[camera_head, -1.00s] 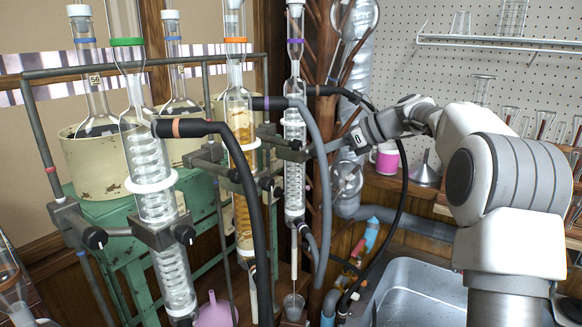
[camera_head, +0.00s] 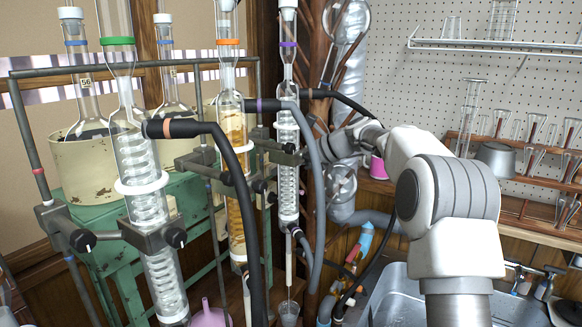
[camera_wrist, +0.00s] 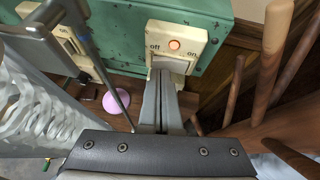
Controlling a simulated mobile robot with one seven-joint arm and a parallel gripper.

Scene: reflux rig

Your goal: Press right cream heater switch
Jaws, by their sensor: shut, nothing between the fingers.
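In the wrist view the right cream heater switch (camera_wrist: 188,34) is a cream panel on the green housing (camera_wrist: 120,22), with "off" and "on" marks and a round orange-pink light. My gripper (camera_wrist: 166,76) is shut and empty, its fingertips overlapping the panel's lower edge in the picture. I cannot tell whether they touch it, and they partly cover its lower part. A second cream switch panel (camera_wrist: 68,42) marked "on" lies to the left, partly hidden by a grey clamp. In the head view my gripper is hidden behind the glassware and the switches cannot be made out.
Glass condensers (camera_head: 145,175) with clamps and hoses (camera_head: 240,185) stand before the green housing. Brown wooden rods (camera_wrist: 275,45) stand close right of the fingers. A pink round thing (camera_wrist: 113,102) lies below left. A metal sink (camera_head: 395,300) is at the lower right.

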